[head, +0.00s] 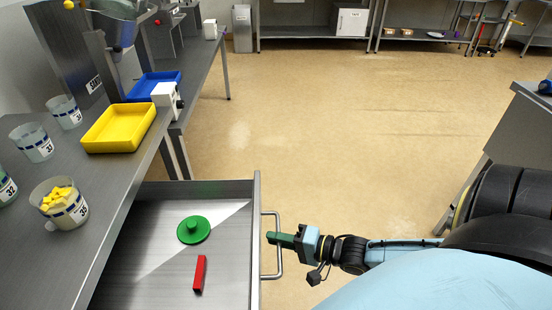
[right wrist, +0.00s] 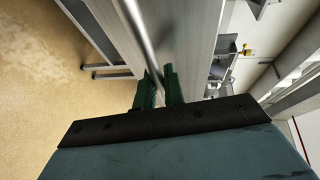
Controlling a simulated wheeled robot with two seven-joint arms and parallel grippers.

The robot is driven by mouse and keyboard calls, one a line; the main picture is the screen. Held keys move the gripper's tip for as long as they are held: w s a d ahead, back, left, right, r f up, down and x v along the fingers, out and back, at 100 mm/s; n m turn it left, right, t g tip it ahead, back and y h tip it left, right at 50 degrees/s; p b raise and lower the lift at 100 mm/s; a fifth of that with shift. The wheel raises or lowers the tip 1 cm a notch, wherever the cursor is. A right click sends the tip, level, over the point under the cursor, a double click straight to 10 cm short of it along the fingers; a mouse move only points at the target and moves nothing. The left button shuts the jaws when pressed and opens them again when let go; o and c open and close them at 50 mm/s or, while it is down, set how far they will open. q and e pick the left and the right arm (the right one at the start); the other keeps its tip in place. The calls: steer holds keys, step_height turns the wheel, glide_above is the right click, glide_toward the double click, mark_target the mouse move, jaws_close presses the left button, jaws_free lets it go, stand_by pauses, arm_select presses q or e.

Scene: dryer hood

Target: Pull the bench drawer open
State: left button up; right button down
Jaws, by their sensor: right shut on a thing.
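The bench drawer (head: 256,200) stands pulled out from under the steel bench, so its inside shows in the head view. A round green lid with a knob (head: 193,230) and a red block (head: 199,274) lie in it. The metal bar handle (head: 279,270) is on the drawer's front, to the right. My right gripper (head: 274,239) is shut on the handle, its green fingers at about the middle of the bar. In the right wrist view the bar (right wrist: 139,32) runs down between the two fingers (right wrist: 158,88). My left gripper is not in view.
On the bench (head: 30,270) are a yellow tray (head: 118,128), a blue tray (head: 152,84), a white box-like device (head: 166,97) and several clear cups, one holding yellow pieces (head: 60,205). The floor (head: 330,120) right of the drawer is clear. Another bench edge (head: 530,95) is at far right.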

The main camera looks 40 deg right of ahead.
steer(key=shift+d, duration=0.1)
steer(key=c, duration=1.5)
jaws_free()
steer(key=shift+s, duration=0.1)
